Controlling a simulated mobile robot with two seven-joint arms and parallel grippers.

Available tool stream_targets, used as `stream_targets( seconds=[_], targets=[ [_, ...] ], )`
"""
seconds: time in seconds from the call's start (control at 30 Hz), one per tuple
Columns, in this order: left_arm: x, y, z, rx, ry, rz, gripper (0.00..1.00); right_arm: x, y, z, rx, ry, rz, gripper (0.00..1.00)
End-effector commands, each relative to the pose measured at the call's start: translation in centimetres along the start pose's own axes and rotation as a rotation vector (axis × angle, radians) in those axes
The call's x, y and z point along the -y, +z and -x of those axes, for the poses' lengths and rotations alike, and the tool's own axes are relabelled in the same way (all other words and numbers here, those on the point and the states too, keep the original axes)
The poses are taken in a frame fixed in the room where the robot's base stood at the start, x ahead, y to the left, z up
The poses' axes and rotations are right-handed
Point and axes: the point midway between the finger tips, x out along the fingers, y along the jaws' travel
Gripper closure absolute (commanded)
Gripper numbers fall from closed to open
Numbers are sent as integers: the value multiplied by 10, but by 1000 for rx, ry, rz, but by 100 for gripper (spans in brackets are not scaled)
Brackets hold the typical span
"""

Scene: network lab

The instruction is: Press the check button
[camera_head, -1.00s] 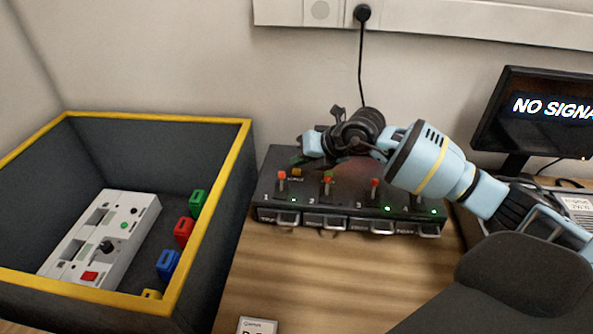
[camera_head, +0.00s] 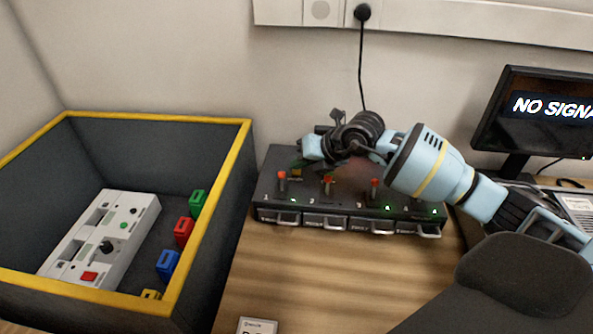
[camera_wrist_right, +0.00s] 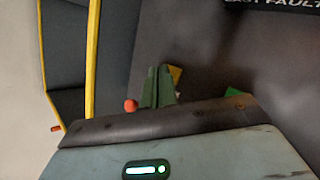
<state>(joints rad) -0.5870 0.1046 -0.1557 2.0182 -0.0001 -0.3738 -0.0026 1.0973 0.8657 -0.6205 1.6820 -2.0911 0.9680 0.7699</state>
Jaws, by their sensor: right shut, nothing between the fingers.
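A black panel box (camera_head: 345,222) stands on the wooden table, with several red-tipped levers along its front and numbered drawers with metal handles below. A small yellow-orange button (camera_head: 297,172), likely the check button, sits on its top behind the first lever. It also shows as a yellow patch in the right wrist view (camera_wrist_right: 175,74). My right gripper (camera_wrist_right: 157,88) is shut and empty, its fingertips right beside the yellow patch and partly covering it; whether they touch it is unclear. In the head view the arm reaches in from the right over the box. My left gripper is out of view.
A dark bin with a yellow rim (camera_head: 215,215) stands left of the box, holding a white device (camera_head: 120,225) and several coloured blocks. A monitor (camera_head: 535,115) reading "NO SIGNA" stands at the right.

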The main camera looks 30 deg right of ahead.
Motion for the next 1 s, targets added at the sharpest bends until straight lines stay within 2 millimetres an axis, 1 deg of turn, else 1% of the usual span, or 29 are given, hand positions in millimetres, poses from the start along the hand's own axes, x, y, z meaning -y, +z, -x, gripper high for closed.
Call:
stream_targets(
  seconds=[1.0],
  targets=[
    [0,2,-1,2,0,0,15,4,-4,-6,-1,-1,0,100]
  ],
)
